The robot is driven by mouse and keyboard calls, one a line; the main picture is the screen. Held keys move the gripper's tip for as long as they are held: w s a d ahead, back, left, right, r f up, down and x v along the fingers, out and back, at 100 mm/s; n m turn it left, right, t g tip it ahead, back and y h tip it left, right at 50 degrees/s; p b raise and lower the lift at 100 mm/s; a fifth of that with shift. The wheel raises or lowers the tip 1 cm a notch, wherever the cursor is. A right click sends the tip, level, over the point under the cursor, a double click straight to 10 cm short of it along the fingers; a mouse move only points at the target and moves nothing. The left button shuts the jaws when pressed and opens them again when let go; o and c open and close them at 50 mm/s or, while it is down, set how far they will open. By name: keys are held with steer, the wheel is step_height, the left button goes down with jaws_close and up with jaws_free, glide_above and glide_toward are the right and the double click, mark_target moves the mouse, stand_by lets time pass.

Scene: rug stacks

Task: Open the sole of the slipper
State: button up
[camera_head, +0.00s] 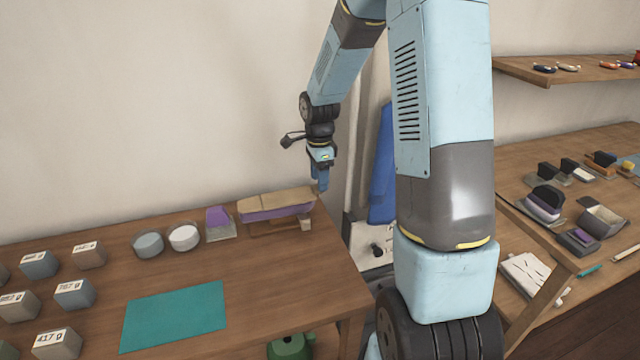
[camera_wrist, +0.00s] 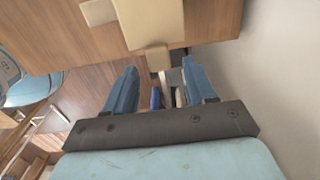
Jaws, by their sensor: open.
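What looks like the slipper (camera_head: 277,205) is a long piece with a tan top and a purple side. It lies on a low wooden stand at the back right of the left table. A small beige block or tab (camera_head: 306,224) shows at its right end. In the wrist view the slipper (camera_wrist: 150,22) is a beige shape at the top, with the tab (camera_wrist: 154,58) just ahead of my fingers. My gripper (camera_head: 322,184) points down, open and empty, above and just right of the slipper's right end. In the wrist view my gripper (camera_wrist: 160,88) has its fingers spread apart.
A purple wedge on a grey base (camera_head: 219,222), a grey bowl (camera_head: 148,244) and a white-filled bowl (camera_head: 184,237) stand left of the slipper. A teal mat (camera_head: 175,315) and several labelled weight blocks (camera_head: 73,293) lie nearer. The right table (camera_head: 590,215) holds several brush-like items.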

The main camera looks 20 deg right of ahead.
steer(key=shift+f, duration=1.25)
jaws_close()
